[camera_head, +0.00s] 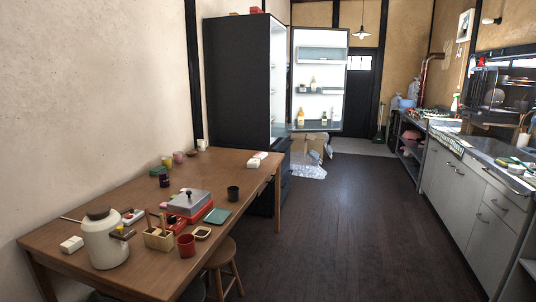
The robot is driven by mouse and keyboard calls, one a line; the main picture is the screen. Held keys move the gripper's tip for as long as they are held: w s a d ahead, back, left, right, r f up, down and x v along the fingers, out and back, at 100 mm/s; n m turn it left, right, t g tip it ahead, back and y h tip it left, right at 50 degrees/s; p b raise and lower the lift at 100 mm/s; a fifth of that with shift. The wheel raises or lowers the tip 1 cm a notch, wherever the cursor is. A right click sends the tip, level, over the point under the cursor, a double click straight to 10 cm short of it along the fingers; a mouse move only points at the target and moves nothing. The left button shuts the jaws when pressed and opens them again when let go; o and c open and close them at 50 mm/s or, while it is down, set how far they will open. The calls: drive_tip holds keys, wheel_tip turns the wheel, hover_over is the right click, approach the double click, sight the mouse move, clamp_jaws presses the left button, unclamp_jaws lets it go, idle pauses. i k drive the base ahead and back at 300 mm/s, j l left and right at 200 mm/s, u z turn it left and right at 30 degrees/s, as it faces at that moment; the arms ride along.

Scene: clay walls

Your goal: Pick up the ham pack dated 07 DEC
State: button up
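No ham pack can be made out in the head view, and no date label is readable. The tall dark refrigerator (237,82) stands at the back left with its door (318,70) swung open to the right. Several bottles (313,84) stand on the door shelves. The lit main interior (279,85) shows only as a narrow strip, so its contents are mostly hidden. My gripper is not in view.
A wooden table (140,185) on the left holds a white pot (105,240), cups and boxes. A stool (225,265) stands beside it. Plastic wrapping (308,171) lies below the fridge door. A counter (470,190) runs along the right. The dark floor between is clear.

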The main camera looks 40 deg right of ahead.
sight(260, 155)
drive_tip(key=i+l+z, duration=0.15)
drive_tip(key=i+l, duration=0.5)
drive_tip(key=l, duration=0.15)
drive_tip(key=i+l+z, duration=0.1)
drive_tip(key=i+l, duration=0.6)
drive_tip(key=i+l+z, duration=0.15)
drive_tip(key=i+l, duration=0.5)
drive_tip(key=i+l+z, duration=0.15)
drive_tip(key=i+l, duration=0.4)
drive_tip(key=i, duration=0.25)
